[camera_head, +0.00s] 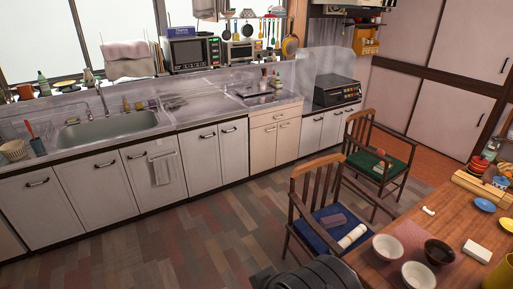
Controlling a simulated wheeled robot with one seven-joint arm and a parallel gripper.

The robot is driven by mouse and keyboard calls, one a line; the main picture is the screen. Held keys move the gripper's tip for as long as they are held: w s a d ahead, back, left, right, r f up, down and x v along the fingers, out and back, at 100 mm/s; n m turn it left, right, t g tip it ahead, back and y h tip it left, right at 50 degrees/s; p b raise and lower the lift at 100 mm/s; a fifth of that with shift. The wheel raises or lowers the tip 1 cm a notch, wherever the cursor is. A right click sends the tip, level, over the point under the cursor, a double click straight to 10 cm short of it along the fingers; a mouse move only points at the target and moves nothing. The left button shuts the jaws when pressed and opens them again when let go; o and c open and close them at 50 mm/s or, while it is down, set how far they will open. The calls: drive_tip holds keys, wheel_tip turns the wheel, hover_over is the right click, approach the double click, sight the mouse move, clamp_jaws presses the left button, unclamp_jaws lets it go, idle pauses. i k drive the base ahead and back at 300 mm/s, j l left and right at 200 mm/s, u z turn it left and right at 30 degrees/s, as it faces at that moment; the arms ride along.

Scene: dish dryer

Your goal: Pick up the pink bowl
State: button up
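Two pale bowls stand on the wooden table at the lower right. One pale bowl (387,247) is near the table's left edge, and another pale bowl (418,275) is nearer the bottom of the picture. A dark brown bowl (439,252) stands to the right of them. No bowl looks clearly pink; the pale ones look whitish with perhaps a faint pink tint, so I cannot tell which is the pink bowl. My gripper is not in view. A dark rounded shape at the bottom centre seems to be part of my own body.
The wooden table (455,207) also holds a white block (477,251), blue dishes and a wooden tray. A chair with a blue seat (336,228) stands against its left side, and a green-seated chair (378,165) behind. The floor (190,240) toward the counter is clear.

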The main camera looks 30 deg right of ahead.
sight(387, 248)
drive_tip(key=i+z, duration=0.2)
drive_tip(key=i, duration=0.35)
drive_tip(key=i+j+z, duration=0.25)
drive_tip(key=i, duration=0.3)
drive_tip(key=i+z, duration=0.15)
drive_tip(key=z, duration=0.25)
drive_tip(key=i+z, duration=0.2)
drive_tip(key=z, duration=0.15)
drive_tip(key=i+z, duration=0.2)
drive_tip(key=z, duration=0.2)
drive_tip(key=i+z, duration=0.15)
drive_tip(key=z, duration=0.25)
drive_tip(key=i+z, duration=0.2)
drive_tip(key=z, duration=0.2)
drive_tip(key=i+j+z, duration=0.15)
drive_tip(key=z, duration=0.2)
drive_tip(key=i+j+z, duration=0.15)
drive_tip(key=z, duration=0.25)
drive_tip(key=i+j, duration=0.05)
drive_tip(key=i, duration=0.05)
